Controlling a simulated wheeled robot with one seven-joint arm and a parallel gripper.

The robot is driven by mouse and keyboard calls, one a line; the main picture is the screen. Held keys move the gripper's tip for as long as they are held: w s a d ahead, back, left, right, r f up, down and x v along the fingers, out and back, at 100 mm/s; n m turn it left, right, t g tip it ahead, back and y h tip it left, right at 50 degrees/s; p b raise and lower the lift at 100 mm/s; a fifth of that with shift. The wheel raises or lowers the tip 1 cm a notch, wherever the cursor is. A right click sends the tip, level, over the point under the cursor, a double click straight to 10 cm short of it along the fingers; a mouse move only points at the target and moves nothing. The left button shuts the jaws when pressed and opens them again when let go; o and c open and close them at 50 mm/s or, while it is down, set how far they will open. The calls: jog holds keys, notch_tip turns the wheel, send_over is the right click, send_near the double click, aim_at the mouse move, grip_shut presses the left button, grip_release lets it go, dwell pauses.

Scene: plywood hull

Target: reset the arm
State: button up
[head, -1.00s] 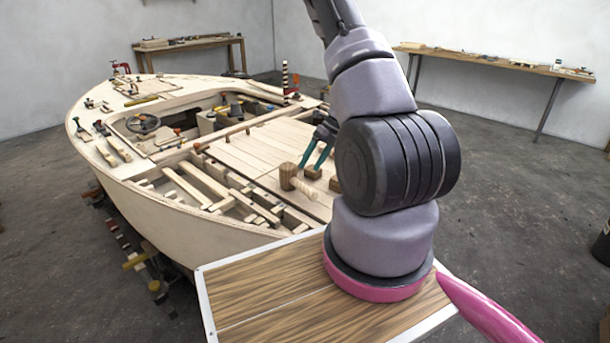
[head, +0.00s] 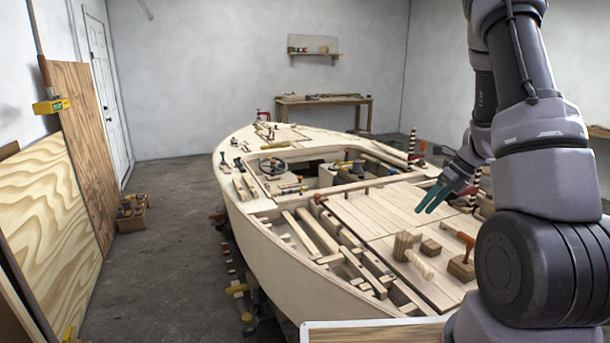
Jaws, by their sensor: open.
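My gripper (head: 433,198) is in the head view, right of the middle, with its teal fingers apart and nothing between them. It is above the boat's plank deck (head: 372,213), pointing down and to the left. My arm rises on the right side of the picture and hides part of the deck behind it. A wooden mallet (head: 404,246) lies on the deck below the gripper, apart from it. A small wooden block (head: 430,247) and a block with an orange handle (head: 462,266) sit to the mallet's right.
The plywood boat hull (head: 285,282) fills the middle. Plywood sheets (head: 45,215) lean on the left wall, with a box (head: 131,213) near them. A workbench (head: 325,100) stands at the back. The floor (head: 170,270) between sheets and hull is mostly clear.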

jog(key=s+a+r+n+t, duration=0.1)
jog(key=s+a+r+n, duration=0.4)
jog(key=r, duration=0.4)
jog(key=s+a+r+n+t, duration=0.1)
jog(key=s+a+r+n, duration=0.15)
jog(key=r+n, duration=0.6)
jog(key=s+a+r+n+t+h, duration=0.3)
jog(key=s+a+r+n, duration=0.1)
jog(key=s+r+n, duration=0.8)
jog(key=shift+s+t+h, duration=0.4)
jog(key=shift+s, duration=0.35)
jog(key=shift+a, duration=0.1)
